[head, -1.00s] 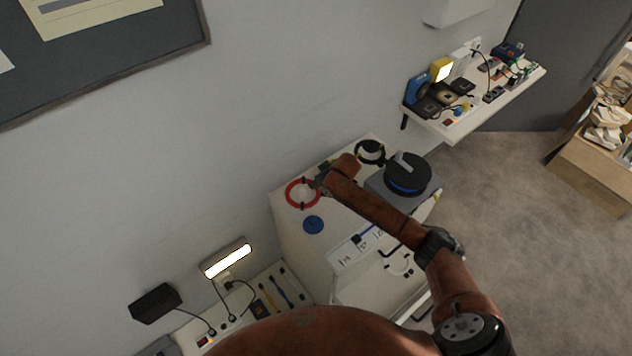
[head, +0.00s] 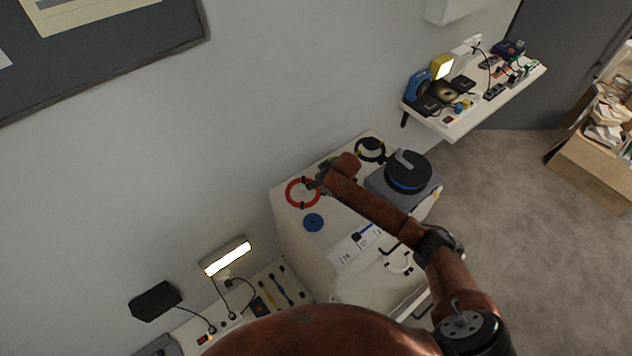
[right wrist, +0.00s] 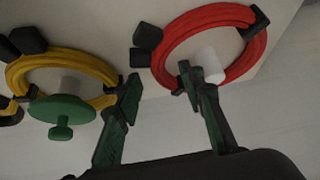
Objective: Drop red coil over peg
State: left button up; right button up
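The red coil (head: 289,198) lies on top of the white cabinet (head: 287,222), at its left side. In the right wrist view the red coil (right wrist: 250,60) has black ties, and a white peg (right wrist: 208,66) shows inside its ring. My right gripper (head: 316,182) is at the coil's right edge. In the right wrist view its two dark green fingers (right wrist: 160,88) are apart with nothing clearly between them; the right fingertip overlaps the coil's near edge. I cannot tell whether it touches. My left gripper is not in view.
A yellow coil (right wrist: 25,70) surrounds another white post under a green knob (right wrist: 62,110). A black coil (head: 370,150) and a dark drum (head: 408,172) on a grey box stand to the right. The wall is close behind.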

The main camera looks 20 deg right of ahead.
jog(key=v, duration=1.2)
jog(key=shift+s+f, duration=0.1)
